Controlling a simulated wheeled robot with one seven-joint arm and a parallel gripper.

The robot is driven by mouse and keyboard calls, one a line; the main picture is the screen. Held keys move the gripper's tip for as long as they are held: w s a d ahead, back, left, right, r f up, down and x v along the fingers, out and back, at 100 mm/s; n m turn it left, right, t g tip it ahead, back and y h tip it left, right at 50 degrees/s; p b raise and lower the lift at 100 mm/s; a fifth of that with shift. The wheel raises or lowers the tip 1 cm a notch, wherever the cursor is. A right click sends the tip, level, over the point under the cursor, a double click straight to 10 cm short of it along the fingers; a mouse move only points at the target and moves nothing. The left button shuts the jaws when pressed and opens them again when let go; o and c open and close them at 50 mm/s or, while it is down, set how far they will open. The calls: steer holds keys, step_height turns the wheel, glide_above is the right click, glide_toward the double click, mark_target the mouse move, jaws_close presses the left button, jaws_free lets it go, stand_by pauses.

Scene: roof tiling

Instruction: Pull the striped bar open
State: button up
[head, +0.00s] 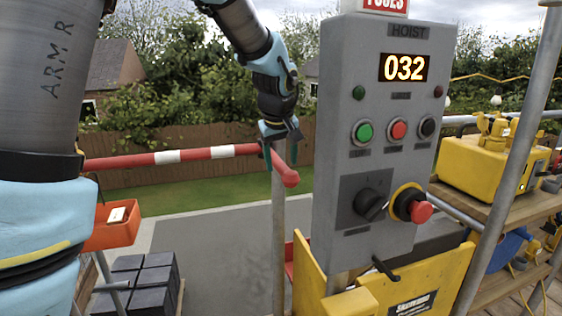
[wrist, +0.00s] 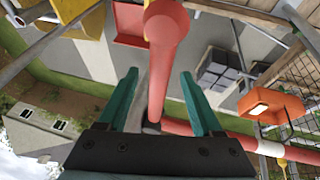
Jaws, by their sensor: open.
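The striped bar (head: 182,156), red with white bands, runs level across the left half of the head view. Its red end piece (head: 287,174) is rounded and juts toward me beside a grey post. My gripper (head: 280,157) points down at this end, with its teal fingers apart. In the wrist view, the red end piece (wrist: 168,58) runs between the two open fingers of my gripper (wrist: 158,76), with a gap visible on the left. The bar's striped length (wrist: 268,148) shows at the lower right there. Whether either finger touches is unclear.
A grey hoist panel (head: 345,160) with buttons, a dial and a red stop knob stands just right of my gripper. A yellow housing (head: 420,290) is below it. An orange bin (head: 112,228) and stacked dark tiles (head: 135,280) are at lower left.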

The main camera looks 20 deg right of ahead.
steer(key=shift+x, duration=0.75)
steer(key=shift+c, duration=0.4)
jaws_close()
stand_by(0.5)
